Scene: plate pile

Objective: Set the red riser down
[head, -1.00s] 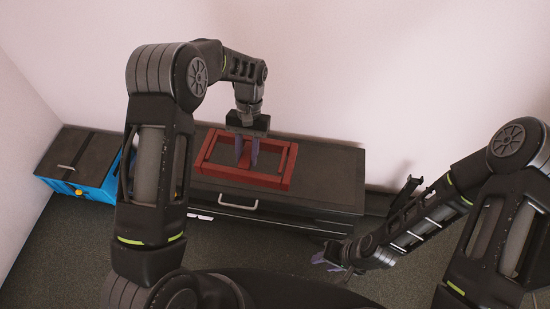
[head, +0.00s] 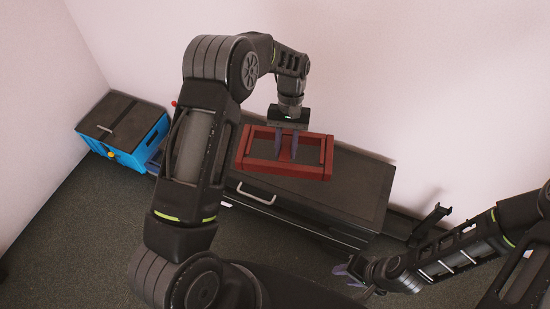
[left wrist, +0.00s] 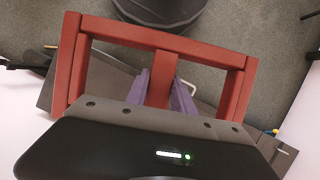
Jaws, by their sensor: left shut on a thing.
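The red riser (head: 262,166) is a rectangular red frame with a middle bar. My left gripper (head: 288,152) points down and is shut on the middle bar of the riser. In the left wrist view, its purple fingers (left wrist: 162,92) sit on both sides of that bar, and the riser (left wrist: 205,54) spreads wide beyond them. In the head view the riser is over the dark cabinet top; I cannot tell whether it touches it. My right gripper (head: 350,272) is low at the right, over the floor, with its purple fingers apart and nothing between them.
The dark low cabinet (head: 352,195) has a pale drawer handle (head: 256,194) and bare top to the right of the riser. A blue box (head: 148,146) with a dark lid stands at the left. A pale wall rises behind.

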